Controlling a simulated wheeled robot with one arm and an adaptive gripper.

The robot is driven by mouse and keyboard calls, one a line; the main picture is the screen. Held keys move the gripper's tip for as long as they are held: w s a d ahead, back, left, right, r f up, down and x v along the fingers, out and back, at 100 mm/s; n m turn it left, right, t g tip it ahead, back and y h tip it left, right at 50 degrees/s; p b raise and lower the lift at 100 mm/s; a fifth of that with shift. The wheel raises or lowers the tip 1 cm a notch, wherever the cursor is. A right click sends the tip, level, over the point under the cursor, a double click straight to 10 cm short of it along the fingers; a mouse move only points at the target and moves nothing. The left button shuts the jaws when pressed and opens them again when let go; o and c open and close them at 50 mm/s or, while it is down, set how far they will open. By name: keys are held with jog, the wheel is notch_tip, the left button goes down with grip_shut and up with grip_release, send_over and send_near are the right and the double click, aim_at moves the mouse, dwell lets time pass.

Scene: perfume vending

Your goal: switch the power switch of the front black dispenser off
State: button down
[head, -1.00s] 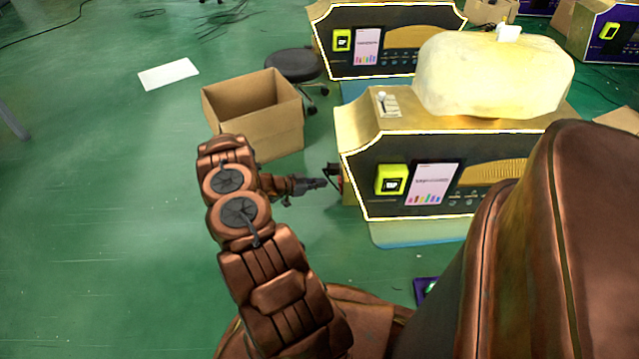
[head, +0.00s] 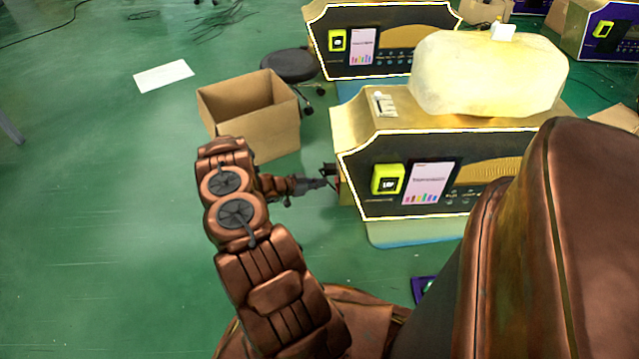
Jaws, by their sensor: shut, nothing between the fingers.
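The front black dispenser (head: 415,165) stands right of centre in the head view, with a black front, a glowing edge and a gold top. A yellow-green card unit and a lit screen are on its front. My gripper (head: 330,180) is at the dispenser's left side, near its lower part. It is shut with nothing seen between its fingers. A small dark part shows beside the fingertips at the dispenser's side. I cannot tell whether the fingers touch it. The power switch itself cannot be made out.
A pale canister (head: 490,75) rests on the dispenser's top. An open cardboard box (head: 265,130) and a dark round stool (head: 292,65) stand behind my gripper. Another black dispenser (head: 380,40) is further back. The green floor to the left is mostly clear.

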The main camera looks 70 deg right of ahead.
jog(key=shift+b+x, duration=0.3)
jog(key=shift+x, duration=1.5)
dwell(0.7)
jog(key=b+v, duration=0.2)
jog(key=v, duration=0.7)
dwell(0.8)
dwell(0.5)
